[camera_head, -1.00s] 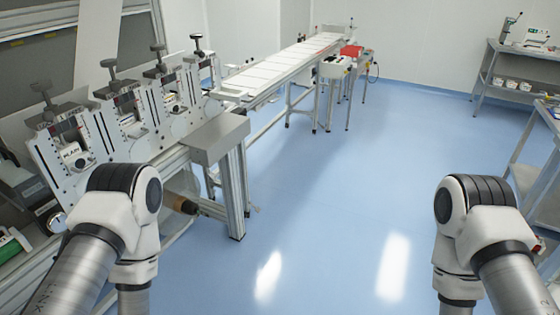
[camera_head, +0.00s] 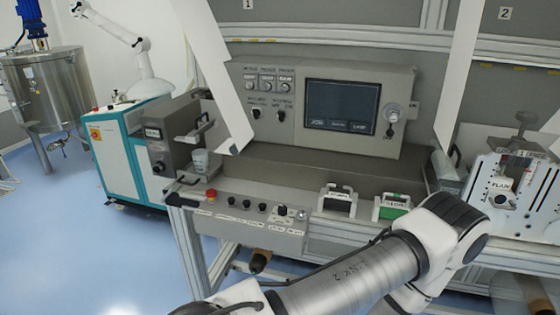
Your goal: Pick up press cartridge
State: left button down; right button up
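Two small cartridge-like units with handles stand on the front ledge of the grey console. One is white and grey (camera_head: 338,200); the other has a green body (camera_head: 393,207). Their labels are too small to read surely. I cannot tell which of these is the press cartridge. One of my arms crosses the bottom, its thick joint below the green unit and left of the press station. Neither gripper is in view.
The console has a dark screen (camera_head: 342,104), knobs and a red button (camera_head: 211,194). A teal and white cabinet (camera_head: 130,150) and a steel tank (camera_head: 48,88) stand left. Blue floor is clear lower left.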

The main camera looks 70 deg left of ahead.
aim_at(327, 200)
jog(key=u, duration=1.7)
